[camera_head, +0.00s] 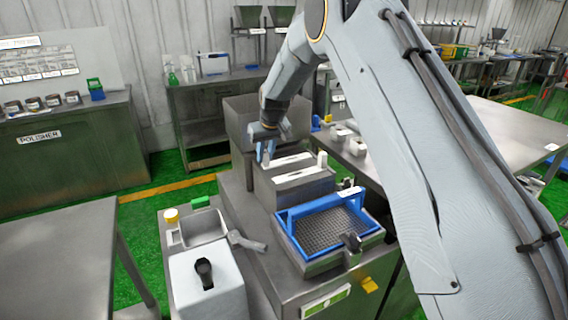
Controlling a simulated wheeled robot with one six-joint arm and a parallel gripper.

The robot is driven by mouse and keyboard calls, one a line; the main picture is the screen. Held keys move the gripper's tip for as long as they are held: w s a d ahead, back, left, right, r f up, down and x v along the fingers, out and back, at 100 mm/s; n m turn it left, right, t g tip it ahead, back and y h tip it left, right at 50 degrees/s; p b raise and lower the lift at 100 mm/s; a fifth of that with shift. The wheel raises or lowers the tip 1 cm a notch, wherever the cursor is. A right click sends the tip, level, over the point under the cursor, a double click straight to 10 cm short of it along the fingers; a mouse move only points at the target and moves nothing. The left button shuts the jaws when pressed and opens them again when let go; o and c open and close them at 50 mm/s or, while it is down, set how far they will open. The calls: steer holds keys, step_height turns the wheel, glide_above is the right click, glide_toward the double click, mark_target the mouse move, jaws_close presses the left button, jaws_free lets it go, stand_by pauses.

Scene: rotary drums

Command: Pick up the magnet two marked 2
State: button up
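My gripper (266,152) hangs at the end of my arm, left of the picture's middle, with its blue fingertips pointing down. The two fingers look slightly apart, and nothing shows between them. It is over or behind the back left part of a steel block (292,190) topped with two pale bars, a rear bar (292,159) and a front bar (300,175). A small white upright piece (322,159) stands at the right of these bars. No mark 2 can be read, so I cannot tell which thing is magnet two.
A blue-framed mesh tray (330,225) sits in front of the block. A white box with a black knob (205,275) stands front left. White and grey items (357,146) lie on the table behind right. My arm covers much of the right side.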

jaws_close()
steer(key=shift+r, duration=0.1)
